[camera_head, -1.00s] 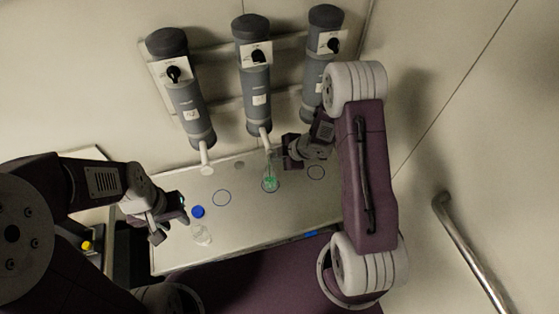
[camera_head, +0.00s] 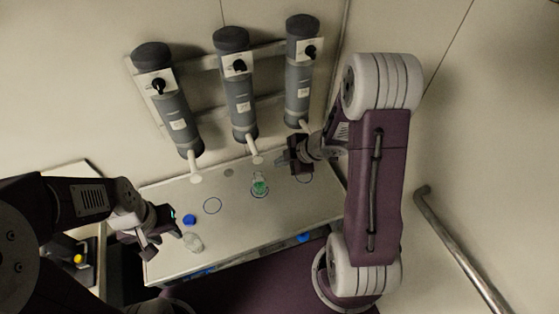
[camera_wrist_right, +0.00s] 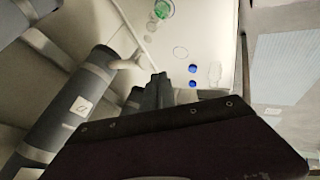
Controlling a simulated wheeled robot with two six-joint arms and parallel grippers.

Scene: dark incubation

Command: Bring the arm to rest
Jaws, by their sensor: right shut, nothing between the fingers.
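My right gripper (camera_head: 292,160) is near the far right of the bench, close to the outlet of the right-hand grey cylinder. In the right wrist view its fingers (camera_wrist_right: 158,90) are together, with nothing between them. My left gripper (camera_head: 160,230) is over the left part of the bench, just left of a clear bottle (camera_head: 193,242); its finger gap is unclear. A blue cap (camera_head: 189,220) shows beside the bottle. A flask with green liquid (camera_head: 260,188) stands below the middle cylinder's outlet, apart from the right gripper.
Three grey cylinders (camera_head: 238,95) with black knobs hang on the wall behind the bench (camera_head: 235,225). Ring marks (camera_head: 212,205) are on the bench. The right wrist view shows two blue round spots (camera_wrist_right: 193,76). A metal handrail (camera_head: 450,240) runs along the right wall.

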